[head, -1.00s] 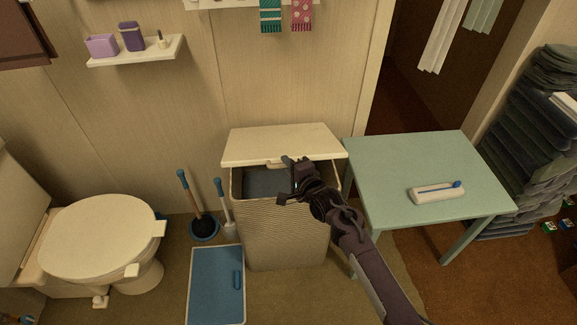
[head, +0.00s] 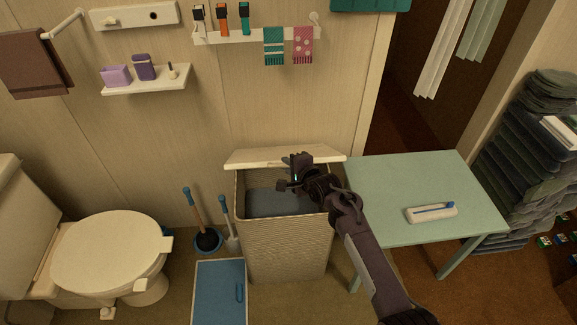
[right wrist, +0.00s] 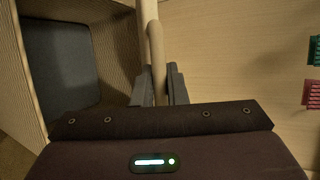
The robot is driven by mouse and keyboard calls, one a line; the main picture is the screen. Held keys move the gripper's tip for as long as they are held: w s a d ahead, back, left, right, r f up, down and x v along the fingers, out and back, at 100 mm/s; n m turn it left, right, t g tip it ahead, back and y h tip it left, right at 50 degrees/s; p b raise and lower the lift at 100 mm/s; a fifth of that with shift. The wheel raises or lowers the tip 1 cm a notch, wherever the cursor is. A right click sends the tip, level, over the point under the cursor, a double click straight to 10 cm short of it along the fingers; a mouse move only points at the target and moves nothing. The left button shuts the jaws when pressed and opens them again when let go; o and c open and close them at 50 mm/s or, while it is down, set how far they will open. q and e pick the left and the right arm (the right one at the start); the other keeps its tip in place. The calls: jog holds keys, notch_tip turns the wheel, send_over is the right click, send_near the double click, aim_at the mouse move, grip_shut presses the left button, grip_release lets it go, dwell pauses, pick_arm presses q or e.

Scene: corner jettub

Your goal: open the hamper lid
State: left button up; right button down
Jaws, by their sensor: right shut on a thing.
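The hamper (head: 287,245) is a cream ribbed box standing against the wall. Its pale lid (head: 262,157) is raised and seen nearly edge-on in the head view, with the dark grey-blue inside showing below it. My right gripper (head: 297,172) is at the lid's front edge, above the opening. In the right wrist view its fingers (right wrist: 158,88) are shut on the lid's pale handle (right wrist: 156,48). The hamper's open inside (right wrist: 62,68) shows left of the fingers there. My left gripper is not in view.
A green table (head: 410,180) with a small white object (head: 431,212) stands close on the hamper's right. A plunger (head: 205,235), a brush (head: 227,222) and a blue-topped scale-like panel (head: 219,290) are on the left. A rack with small towels (head: 274,45) hangs above.

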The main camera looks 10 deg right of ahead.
jog(key=c, duration=1.5)
grip_release()
jog(key=shift+o, duration=0.2)
jog(key=v, duration=0.7)
jog(key=shift+s+d+r, duration=0.15)
jog(key=shift+s+r, duration=0.05)
jog(key=shift+s, duration=0.1)
